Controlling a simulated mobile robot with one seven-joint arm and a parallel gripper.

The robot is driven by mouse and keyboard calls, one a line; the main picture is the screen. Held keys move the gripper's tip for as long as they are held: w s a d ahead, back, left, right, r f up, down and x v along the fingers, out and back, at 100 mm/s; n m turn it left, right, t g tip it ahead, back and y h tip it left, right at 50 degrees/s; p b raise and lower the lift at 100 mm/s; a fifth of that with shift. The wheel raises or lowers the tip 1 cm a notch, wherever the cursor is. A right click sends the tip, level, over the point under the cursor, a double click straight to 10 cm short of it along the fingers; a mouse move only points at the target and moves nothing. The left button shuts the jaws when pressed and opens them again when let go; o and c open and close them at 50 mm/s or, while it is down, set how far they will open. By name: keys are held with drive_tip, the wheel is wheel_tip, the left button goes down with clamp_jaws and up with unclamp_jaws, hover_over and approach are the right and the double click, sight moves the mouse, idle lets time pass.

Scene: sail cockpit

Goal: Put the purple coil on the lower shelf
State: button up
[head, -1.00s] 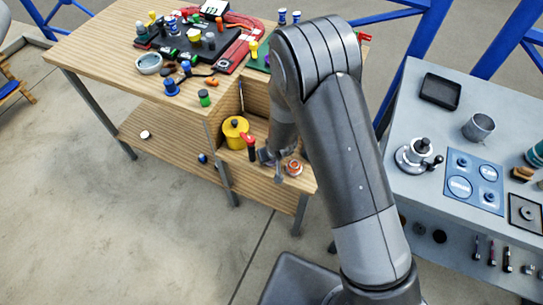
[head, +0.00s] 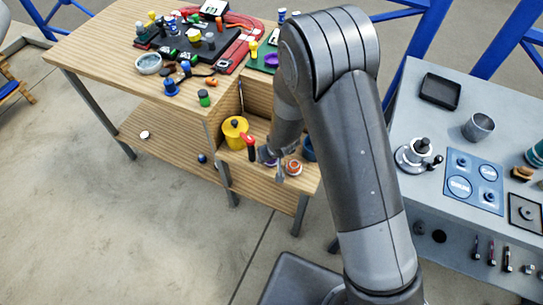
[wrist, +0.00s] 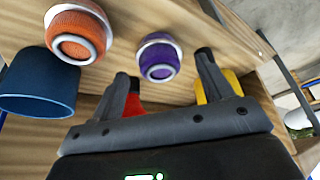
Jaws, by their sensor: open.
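The purple coil (wrist: 160,58) has a pale rim and stands on a wooden surface in the wrist view. In the head view only a sliver of purple (head: 270,163) shows by my gripper (head: 273,157). My gripper is open in the wrist view (wrist: 162,70), with a finger to either side of the coil's near end. I cannot tell whether they touch it. The lower shelf (head: 165,150) is the wooden board under the workbench, left in the head view.
An orange coil (wrist: 78,35) and a blue cup (wrist: 38,85) stand beside the purple coil. A yellow pot (head: 234,132) and a red-topped item (head: 249,143) are close by. The lower shelf holds a small white item (head: 144,134) and is otherwise mostly bare.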

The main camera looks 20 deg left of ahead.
drive_tip(key=v, duration=0.9)
drive_tip(key=shift+d+r, duration=0.1)
drive_tip(key=shift+r, duration=0.1)
drive_tip(key=w+d+r+m+t+h, duration=0.1)
drive_tip(key=w+d+r+m, duration=0.1)
drive_tip(key=d+r, duration=0.7)
drive_tip(key=w+d+r+m+t+h, duration=0.1)
drive_tip(key=w+d+r+m, duration=0.1)
drive_tip(key=d+r, duration=0.75)
drive_tip(key=s+d+r+m+h, duration=0.1)
drive_tip(key=s+d+r+m, duration=0.4)
drive_tip(key=s+d+r, duration=0.7)
drive_tip(key=s+d, duration=0.3)
drive_tip(key=d, duration=0.1)
drive_tip(key=shift+s+d+r, duration=0.25)
drive_tip(key=shift+r, duration=0.1)
